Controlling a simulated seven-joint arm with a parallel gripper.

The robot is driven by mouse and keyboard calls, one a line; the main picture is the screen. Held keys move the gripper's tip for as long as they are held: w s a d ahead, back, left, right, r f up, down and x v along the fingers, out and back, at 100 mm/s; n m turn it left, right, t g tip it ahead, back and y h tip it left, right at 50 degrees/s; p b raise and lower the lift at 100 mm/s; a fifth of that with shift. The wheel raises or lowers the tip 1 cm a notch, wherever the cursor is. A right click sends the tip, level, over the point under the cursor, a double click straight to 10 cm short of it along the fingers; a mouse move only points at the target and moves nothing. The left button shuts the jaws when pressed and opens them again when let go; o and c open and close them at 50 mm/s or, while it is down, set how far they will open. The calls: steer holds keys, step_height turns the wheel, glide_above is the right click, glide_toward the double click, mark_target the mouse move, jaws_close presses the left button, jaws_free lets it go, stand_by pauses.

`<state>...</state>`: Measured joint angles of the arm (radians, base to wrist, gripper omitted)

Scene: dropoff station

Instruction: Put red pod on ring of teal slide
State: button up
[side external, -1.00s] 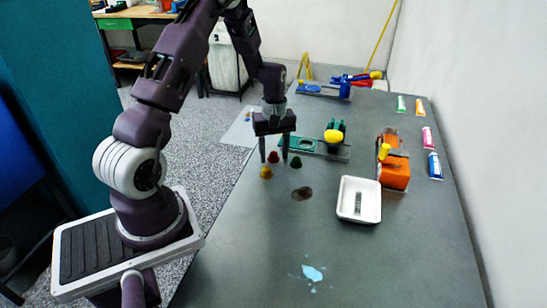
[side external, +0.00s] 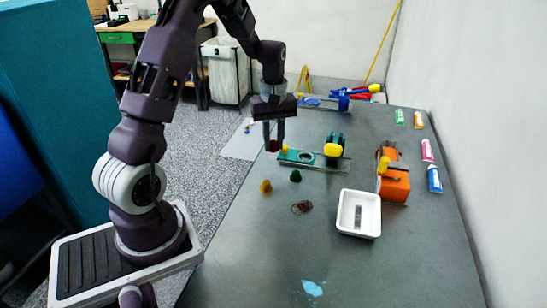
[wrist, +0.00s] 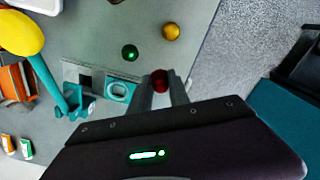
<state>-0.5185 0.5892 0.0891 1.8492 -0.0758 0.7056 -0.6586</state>
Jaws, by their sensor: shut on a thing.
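My gripper (side external: 273,138) is shut on the red pod (side external: 273,146) and holds it above the table, near the left end of the teal slide (side external: 291,155). The pod shows between the fingers in the wrist view (wrist: 160,80). The slide's ring (side external: 305,157) looks empty; in the wrist view the ring (wrist: 119,91) lies just left of the fingers. The slide sits on a grey rail beside a teal lever with a yellow knob (side external: 333,150).
A green pod (side external: 295,175) and a yellow pod (side external: 265,186) stand on the table in front. A white tray (side external: 347,228), an orange device (side external: 395,185) and several tubes are to the right. A blue slide device (side external: 318,102) is at the back.

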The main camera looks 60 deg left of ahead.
glide_toward(306, 160)
steer(key=a, duration=0.1)
steer(key=shift+w+f, duration=0.2)
steer(key=shift+f, duration=1.4)
steer(key=shift+w+f, duration=0.15)
steer(key=shift+f, duration=1.4)
steer(key=o, duration=1)
step_height(306, 160, up, 7)
